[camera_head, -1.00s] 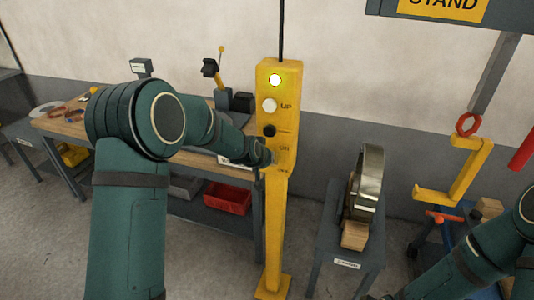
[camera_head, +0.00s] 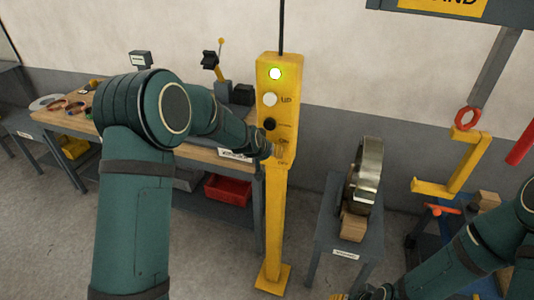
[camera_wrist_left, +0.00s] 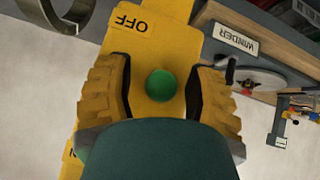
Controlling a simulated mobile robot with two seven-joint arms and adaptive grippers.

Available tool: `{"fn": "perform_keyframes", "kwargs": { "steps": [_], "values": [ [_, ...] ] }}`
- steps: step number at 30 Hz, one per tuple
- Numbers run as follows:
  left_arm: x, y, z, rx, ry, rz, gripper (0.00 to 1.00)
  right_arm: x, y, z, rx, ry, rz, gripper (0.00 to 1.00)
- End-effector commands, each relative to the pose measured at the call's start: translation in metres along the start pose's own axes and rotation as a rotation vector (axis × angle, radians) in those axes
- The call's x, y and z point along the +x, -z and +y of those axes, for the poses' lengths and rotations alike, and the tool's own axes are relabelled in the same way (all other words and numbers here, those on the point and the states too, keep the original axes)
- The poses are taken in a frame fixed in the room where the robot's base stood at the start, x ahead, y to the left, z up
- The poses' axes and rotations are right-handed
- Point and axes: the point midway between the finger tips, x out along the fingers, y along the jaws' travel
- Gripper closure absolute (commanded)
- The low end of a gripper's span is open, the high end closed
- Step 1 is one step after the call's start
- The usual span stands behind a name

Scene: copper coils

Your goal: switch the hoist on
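My right gripper is mostly cut off at the bottom edge.
A workbench (camera_head: 210,157) with a WINDER label stands left of the post, a red bin (camera_head: 228,190) below it. Right of the post a metal coil (camera_head: 366,172) stands on a grey stand (camera_head: 332,212). A yellow hook (camera_head: 466,165) hangs farther right.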

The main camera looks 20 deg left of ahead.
Motion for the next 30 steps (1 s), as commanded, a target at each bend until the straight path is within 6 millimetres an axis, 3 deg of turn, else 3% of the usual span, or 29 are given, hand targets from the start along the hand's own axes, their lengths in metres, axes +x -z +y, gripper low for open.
{"fn": "perform_keyframes", "kwargs": {
  "steps": [8,21,30],
  "values": [
    [-0.013,0.001,0.0,0.0,0.0,0.003,0.46,0.0,0.0,0.0,0.0,0.0,0.0,0.53],
    [-0.095,0.001,0.001,0.001,-0.002,0.003,0.46,0.0,0.0,0.0,0.0,0.0,0.0,0.53],
    [-0.119,0.0,0.0,0.0,0.0,0.0,0.46,0.0,0.0,0.0,0.0,0.0,0.0,0.53]
  ]
}}
